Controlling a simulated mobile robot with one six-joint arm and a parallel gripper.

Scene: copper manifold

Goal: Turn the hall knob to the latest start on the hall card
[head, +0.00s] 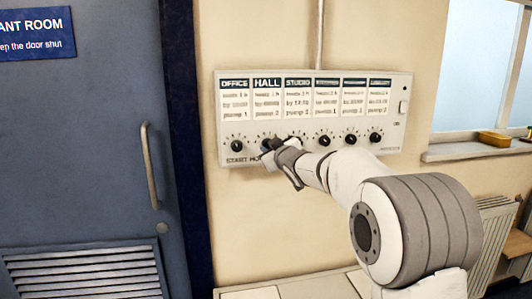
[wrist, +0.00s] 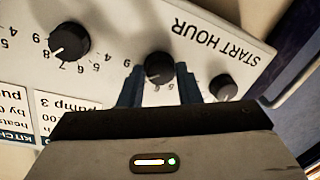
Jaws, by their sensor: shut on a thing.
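The hall knob (wrist: 158,68) is a black dial on a grey panel (head: 207,115). My gripper (head: 270,150) is at the panel's lower edge, under the HALL card (head: 267,105), and covers the knob in the head view. In the wrist view, which is upside down, my gripper's (wrist: 160,90) two blue-grey fingers stand on either side of this knob, shut on it. The HALL card's small print is too blurred to read surely.
The office knob (wrist: 223,88) and studio knob (wrist: 70,42) flank the held one closely. More knobs (head: 350,139) and cards run to the right. A blue door (head: 80,150) with a handle stands left, a window sill (head: 475,148) and radiator (head: 495,220) right.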

